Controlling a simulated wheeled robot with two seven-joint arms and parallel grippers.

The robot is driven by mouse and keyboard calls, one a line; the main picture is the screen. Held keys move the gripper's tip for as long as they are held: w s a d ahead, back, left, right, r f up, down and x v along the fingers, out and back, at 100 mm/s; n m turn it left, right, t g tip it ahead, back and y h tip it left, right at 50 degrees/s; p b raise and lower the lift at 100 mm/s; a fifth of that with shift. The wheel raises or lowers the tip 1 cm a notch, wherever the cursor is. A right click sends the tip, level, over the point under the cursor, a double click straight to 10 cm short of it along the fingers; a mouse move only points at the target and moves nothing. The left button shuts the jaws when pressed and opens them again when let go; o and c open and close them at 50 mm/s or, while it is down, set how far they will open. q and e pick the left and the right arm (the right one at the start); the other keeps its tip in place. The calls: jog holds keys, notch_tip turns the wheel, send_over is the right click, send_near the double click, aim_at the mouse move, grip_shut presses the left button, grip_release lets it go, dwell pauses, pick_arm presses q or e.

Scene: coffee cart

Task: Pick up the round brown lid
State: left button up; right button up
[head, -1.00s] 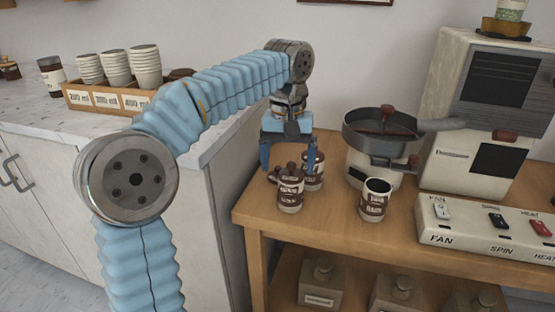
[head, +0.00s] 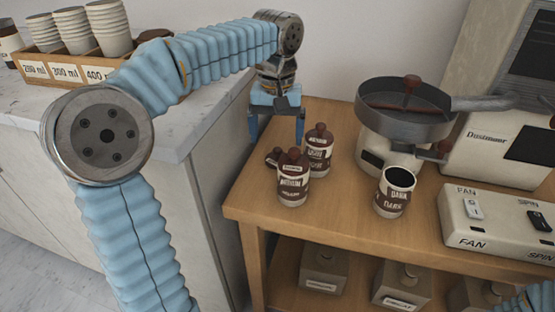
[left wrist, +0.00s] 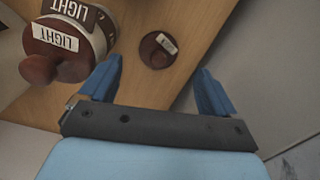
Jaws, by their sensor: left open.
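The round brown lid (head: 273,157) lies on the wooden table, partly hidden behind the front jar in the head view. In the left wrist view the lid (left wrist: 158,50) lies flat with a small white label, just beyond and between my fingertips. My left gripper (head: 276,138) is open and empty, above the table's left end behind the lid. Its two blue fingers (left wrist: 157,78) are spread in the left wrist view, with nothing between them. My right gripper is out of view.
Two lidded jars, one in front (head: 292,182) and one behind (head: 318,150), stand close beside the lid. An open jar (head: 395,192) is further right, near the roaster pan (head: 405,118) and a switch box (head: 500,222). The marble counter (head: 175,135) is left.

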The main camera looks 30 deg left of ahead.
aim_at(278, 149)
pick_arm(q)
notch_tip(278, 149, down, 5)
jog(key=shift+w+f, duration=0.1)
jog(key=shift+f, duration=0.05)
jog(key=c, duration=1.1)
